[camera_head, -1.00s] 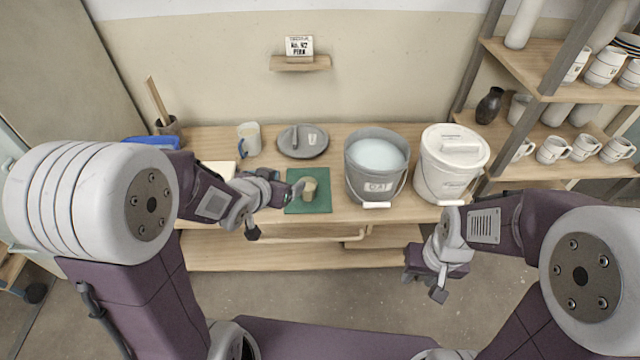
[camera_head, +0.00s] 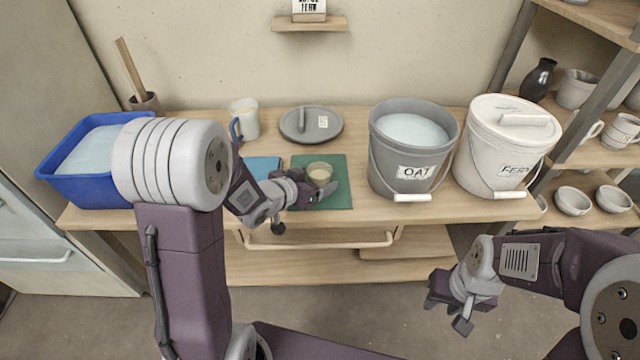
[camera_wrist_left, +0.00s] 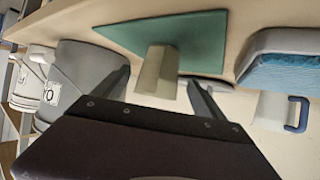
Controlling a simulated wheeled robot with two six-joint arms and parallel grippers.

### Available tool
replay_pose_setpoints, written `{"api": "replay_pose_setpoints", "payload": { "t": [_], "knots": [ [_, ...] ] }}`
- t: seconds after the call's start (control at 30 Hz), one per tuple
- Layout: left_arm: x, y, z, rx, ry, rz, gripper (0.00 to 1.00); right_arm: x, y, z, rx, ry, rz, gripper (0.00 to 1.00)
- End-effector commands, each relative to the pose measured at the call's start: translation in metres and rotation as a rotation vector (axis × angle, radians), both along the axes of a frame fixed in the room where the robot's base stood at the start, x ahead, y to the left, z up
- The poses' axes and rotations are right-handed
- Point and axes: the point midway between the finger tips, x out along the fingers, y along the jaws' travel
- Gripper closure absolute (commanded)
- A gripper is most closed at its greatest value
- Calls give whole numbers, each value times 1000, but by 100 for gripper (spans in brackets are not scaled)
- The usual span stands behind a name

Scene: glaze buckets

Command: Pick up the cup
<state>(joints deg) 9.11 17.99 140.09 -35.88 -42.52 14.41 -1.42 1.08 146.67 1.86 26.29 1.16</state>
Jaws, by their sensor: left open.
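A small beige cup (camera_head: 319,171) stands upright on a green mat (camera_head: 340,200) on the bench. My left gripper (camera_head: 322,190) is beside the cup on its near side, partly overlapping it in the head view. In the left wrist view the cup (camera_wrist_left: 156,72) shows between the two spread fingers of the left gripper (camera_wrist_left: 157,82), with a visible gap on each side. The left gripper is open and empty. My right gripper (camera_head: 440,295) hangs low in front of the bench, away from everything; its finger gap is not clear.
A grey bucket (camera_head: 415,168) and a white bucket (camera_head: 503,145) stand right of the mat. A grey lid (camera_head: 325,128) lies behind it. A mug (camera_head: 246,115), a blue item (camera_head: 262,168) and a blue tub (camera_head: 60,180) are left. Shelves (camera_head: 580,135) with crockery stand at right.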

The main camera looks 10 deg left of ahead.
Motion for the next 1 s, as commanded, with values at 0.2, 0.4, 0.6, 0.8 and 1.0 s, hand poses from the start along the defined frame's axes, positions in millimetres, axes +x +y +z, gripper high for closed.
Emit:
{"api": "replay_pose_setpoints", "payload": {
  "t": [0.2,0.4,0.6,0.8,1.0],
  "knots": [
    [10,-4,-8,-1,0,0,18,0,0,-8,0,0,0,64],
    [39,-15,-28,0,0,-1,18,0,0,-26,0,0,0,64],
    [48,-18,-30,0,1,1,18,0,0,-27,0,0,0,64],
    [48,-17,-29,0,0,1,41,0,0,-27,0,0,0,64],
    [48,-17,-29,0,-1,1,91,0,0,-27,0,0,0,64]
  ]
}}
